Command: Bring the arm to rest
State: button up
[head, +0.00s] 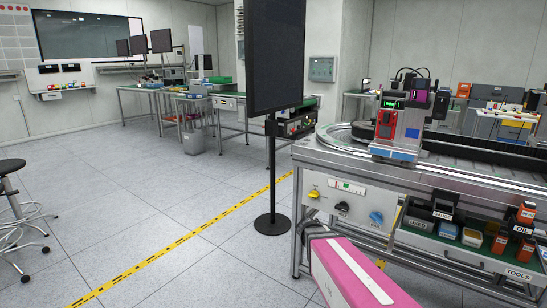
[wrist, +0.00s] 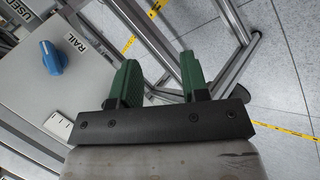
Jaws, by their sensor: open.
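My gripper (wrist: 160,62) shows in the wrist view as two green fingers on a dark bar. The fingers are apart with nothing between them. Past them are metal table legs and the grey tiled floor. A white panel with a blue knob (wrist: 52,57) and a RAIL label is at the left of that view. In the head view a pink and grey link of my arm (head: 355,275) rises from the bottom edge, in front of the workbench. My gripper is not visible in the head view.
A workbench (head: 340,165) with a machine (head: 400,125) on it fills the right side. Bins (head: 447,230) sit on its lower shelf. A dark screen on a stand (head: 272,222) is left of it. A stool (head: 15,195) stands far left. The floor between is clear, crossed by yellow-black tape (head: 185,238).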

jog(key=s+a+f+m+g+y, duration=0.1)
jog(key=s+a+m+g+y, duration=0.1)
jog(key=s+y, duration=0.6)
jog(key=s+a+g, duration=0.1)
jog(key=s+a, duration=0.1)
jog(key=s, duration=0.1)
jog(key=shift+s+a+f+m+g, duration=0.2)
jog(key=shift+s+m+g, duration=0.1)
jog(key=shift+g, duration=0.1)
dwell(0.4)
